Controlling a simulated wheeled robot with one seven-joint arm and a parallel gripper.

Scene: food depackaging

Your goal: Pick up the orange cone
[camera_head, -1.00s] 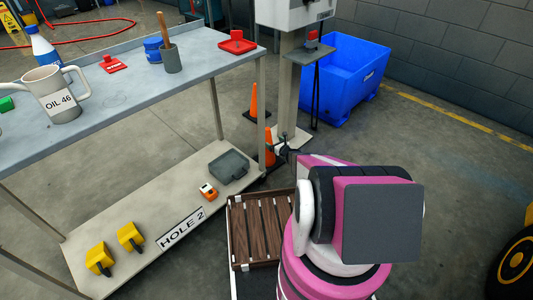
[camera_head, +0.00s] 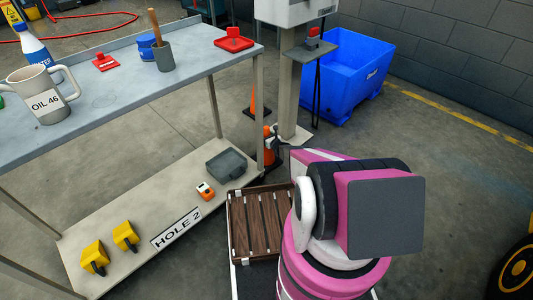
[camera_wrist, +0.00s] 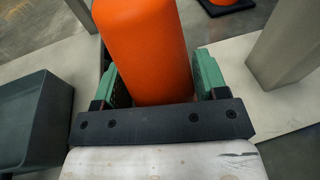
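An orange cone (camera_wrist: 148,45) stands upright on the floor behind the shelf's end post in the head view (camera_head: 269,151), where it is partly hidden. In the wrist view it fills the space between the two green fingers of my gripper (camera_wrist: 160,85). One finger is on each side, very close to its surface. I cannot tell whether the fingers press on it. In the head view the gripper is mostly hidden by my own arm. A second orange cone (camera_head: 254,103) stands farther back, with a corner in the wrist view (camera_wrist: 225,3).
The shelf unit's lower board (camera_head: 145,250) holds a grey tray (camera_head: 227,165) close to the cone, also in the wrist view (camera_wrist: 35,125). A pale post (camera_head: 288,95) stands just right of the cone. A brown slatted crate (camera_head: 260,225) lies in front. A blue bin (camera_head: 350,85) is behind.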

